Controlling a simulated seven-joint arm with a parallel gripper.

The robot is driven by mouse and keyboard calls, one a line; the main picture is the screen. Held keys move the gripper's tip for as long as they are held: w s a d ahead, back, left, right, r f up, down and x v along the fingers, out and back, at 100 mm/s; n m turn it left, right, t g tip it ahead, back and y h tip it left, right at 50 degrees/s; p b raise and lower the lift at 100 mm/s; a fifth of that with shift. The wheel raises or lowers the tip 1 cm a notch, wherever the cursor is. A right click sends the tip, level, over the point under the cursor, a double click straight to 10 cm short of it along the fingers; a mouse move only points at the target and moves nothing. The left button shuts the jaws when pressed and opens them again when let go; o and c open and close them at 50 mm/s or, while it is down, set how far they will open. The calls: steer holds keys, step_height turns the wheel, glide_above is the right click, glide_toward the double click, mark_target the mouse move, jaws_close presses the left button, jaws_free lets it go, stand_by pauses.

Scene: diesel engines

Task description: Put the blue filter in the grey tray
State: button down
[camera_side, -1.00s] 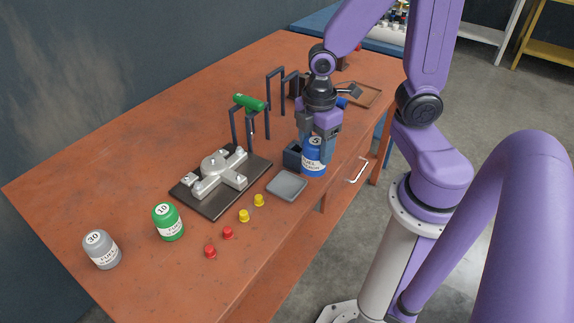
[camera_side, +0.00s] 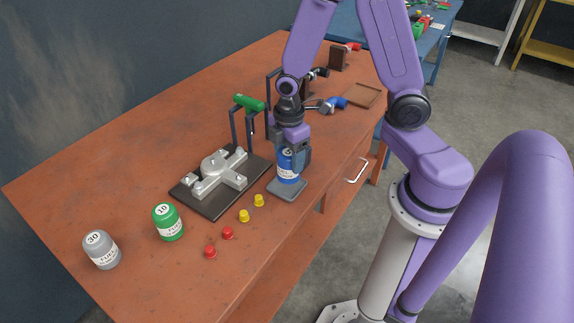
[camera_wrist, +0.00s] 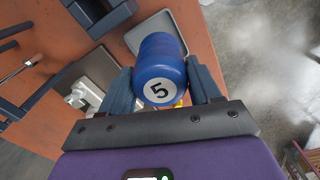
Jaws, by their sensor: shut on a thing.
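The blue filter (camera_side: 288,168) is upright between the fingers of my gripper (camera_side: 293,158). The tray (camera_wrist: 146,34) also shows behind the filter in the wrist view. I cannot tell whether the filter's base touches the tray floor.
A green filter (camera_side: 168,222) and a grey filter (camera_side: 101,250) stand at the front left. A metal fixture on a dark plate (camera_side: 183,198) is left of the tray. Red and yellow caps (camera_side: 245,216) lie in front. A rack holds a green-handled tool (camera_side: 249,102).

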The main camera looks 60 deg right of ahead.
mark_target(287, 166)
steer(key=shift+w+f, duration=0.15)
steer(key=shift+f, duration=0.1)
steer(key=shift+w+f, duration=0.1)
steer(key=shift+f, duration=1.55)
steer(key=shift+c, duration=1.1)
jaws_free()
steer(key=shift+f, duration=0.1)
